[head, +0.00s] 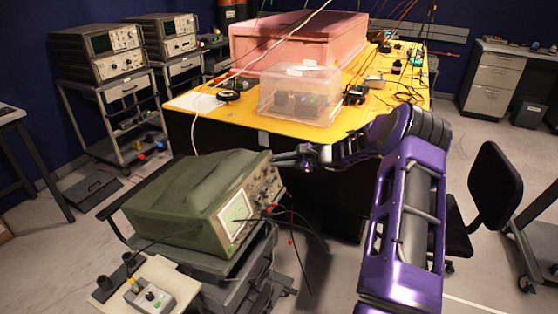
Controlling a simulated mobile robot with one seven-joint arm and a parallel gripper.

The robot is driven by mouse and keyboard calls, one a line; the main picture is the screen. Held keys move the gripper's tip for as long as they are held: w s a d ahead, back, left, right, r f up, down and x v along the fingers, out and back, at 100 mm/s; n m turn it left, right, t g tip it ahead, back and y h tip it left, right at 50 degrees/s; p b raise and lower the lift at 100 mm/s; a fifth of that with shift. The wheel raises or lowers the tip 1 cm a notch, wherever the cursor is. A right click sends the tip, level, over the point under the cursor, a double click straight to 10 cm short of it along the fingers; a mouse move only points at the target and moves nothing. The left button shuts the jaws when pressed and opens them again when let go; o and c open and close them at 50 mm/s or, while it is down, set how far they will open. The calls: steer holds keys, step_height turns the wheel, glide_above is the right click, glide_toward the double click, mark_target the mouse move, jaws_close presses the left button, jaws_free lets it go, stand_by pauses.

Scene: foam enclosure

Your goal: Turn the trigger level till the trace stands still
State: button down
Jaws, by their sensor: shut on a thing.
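The green oscilloscope (178,203) sits on a dark cart at the lower left, its front panel facing right and toward me. Its lit screen (236,215) is seen at a slant, and the trace is too small to make out. Knobs line the panel (266,186) to the right of the screen. My gripper (277,160) is at the panel's upper right corner, its fingers pointing left. It is shut on a knob there, which the fingers mostly hide. I cannot read the labels, so I cannot tell whether this is the trigger level knob.
Dark leads with red plugs (272,207) hang from the panel's lower part. A small grey box (150,296) with buttons stands in front. The yellow table (215,123) with a clear cover (300,92) and pink foam box (290,45) is behind. A black chair (494,185) stands at right.

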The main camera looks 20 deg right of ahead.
steer(key=c, duration=0.8)
jaws_free()
steer(key=shift+c, duration=0.2)
steer(key=v, duration=1.7)
steer(key=shift+s+r, duration=0.15)
